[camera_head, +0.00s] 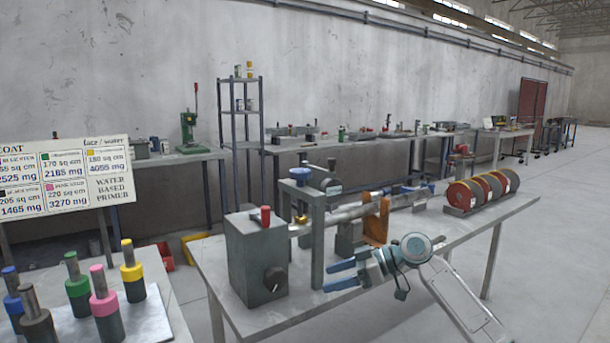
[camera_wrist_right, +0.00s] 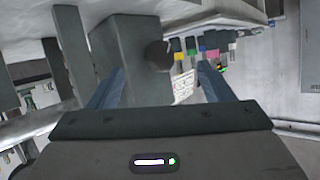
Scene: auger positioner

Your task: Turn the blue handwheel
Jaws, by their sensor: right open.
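The blue handwheel (camera_head: 300,173) sits on top of the grey upright frame of the machine on the near table. A blue part shows lower on the same axis. My right gripper (camera_head: 328,277) is open and empty, with its two blue fingers apart. It is in front of the machine, to the right of and below the handwheel, and not touching it. In the right wrist view the open fingers (camera_wrist_right: 161,69) point toward the grey box and its dark knob. I cannot make out the blue handwheel in that view. My left gripper is not in view.
The grey box (camera_head: 257,262) bears a red cap (camera_head: 265,215) and a dark knob (camera_head: 275,279). A grey post of the frame (camera_head: 318,235) stands near my fingers. Coloured cylinders (camera_head: 105,305) stand front left.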

